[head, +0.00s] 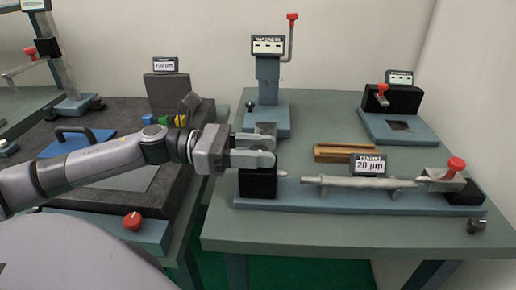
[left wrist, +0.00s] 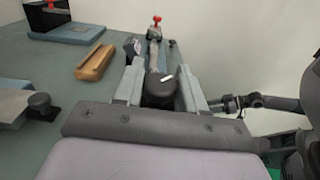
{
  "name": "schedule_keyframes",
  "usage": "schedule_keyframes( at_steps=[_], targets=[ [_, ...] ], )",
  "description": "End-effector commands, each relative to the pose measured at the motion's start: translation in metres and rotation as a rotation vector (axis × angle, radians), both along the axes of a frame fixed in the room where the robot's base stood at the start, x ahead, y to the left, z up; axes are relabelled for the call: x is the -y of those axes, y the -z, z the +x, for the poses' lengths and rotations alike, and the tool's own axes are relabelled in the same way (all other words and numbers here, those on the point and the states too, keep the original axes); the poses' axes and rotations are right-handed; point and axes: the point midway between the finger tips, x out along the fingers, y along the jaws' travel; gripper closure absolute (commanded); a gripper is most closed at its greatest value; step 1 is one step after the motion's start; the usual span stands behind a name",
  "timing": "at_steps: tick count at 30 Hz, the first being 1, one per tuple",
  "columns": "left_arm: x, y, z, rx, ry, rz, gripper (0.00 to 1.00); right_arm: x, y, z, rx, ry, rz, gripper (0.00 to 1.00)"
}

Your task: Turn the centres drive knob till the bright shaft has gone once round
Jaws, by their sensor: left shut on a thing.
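The bright shaft (head: 360,183) lies level between the centres of a bench fixture, over its blue base (head: 340,205). A black block (head: 257,185) stands at the left end of the fixture. My left gripper (head: 268,152) is at this end, its fingers pointing right. In the left wrist view the drive knob (left wrist: 160,88) is a dark round knob with a white mark, between the two fingers of my left gripper, which is shut on it. The gripper hides the knob in the head view. My right arm seems to show in the left wrist view; its fingers are too small to read.
A tailstock with a red-knobbed lever (head: 455,165) is at the fixture's right end. A display reading 20 µm (head: 369,165) stands behind the shaft. A brown wooden block (head: 348,153) lies behind. A hardness stand (head: 267,95) is close behind my left gripper.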

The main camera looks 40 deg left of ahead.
Motion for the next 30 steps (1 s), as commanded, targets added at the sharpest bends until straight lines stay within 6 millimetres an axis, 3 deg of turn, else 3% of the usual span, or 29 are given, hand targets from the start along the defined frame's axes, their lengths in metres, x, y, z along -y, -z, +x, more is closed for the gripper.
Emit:
schedule_keyframes(
  at_steps=[10, 25, 26, 27, 30],
  targets=[
    [0.001, -0.005, -0.001, 0.001, -0.209, -0.003, 0.91, 0.003, -0.019, -0.002, 0.007, 0.002, -0.011, 0.48],
    [-0.001, -0.004, 0.000, 0.006, -0.268, -0.003, 0.91, 0.006, -0.014, -0.005, 0.001, 0.005, -0.018, 0.48],
    [-0.001, -0.004, 0.000, 0.006, -0.268, -0.003, 0.51, 0.006, -0.015, -0.005, 0.001, 0.005, -0.018, 0.48],
    [-0.001, -0.004, 0.000, 0.006, -0.267, -0.003, 0.40, 0.005, -0.015, -0.005, 0.002, 0.005, -0.018, 0.48],
    [-0.001, -0.003, 0.000, 0.005, -0.267, -0.002, 0.40, 0.005, -0.015, -0.005, 0.003, 0.005, -0.017, 0.48]
  ],
)
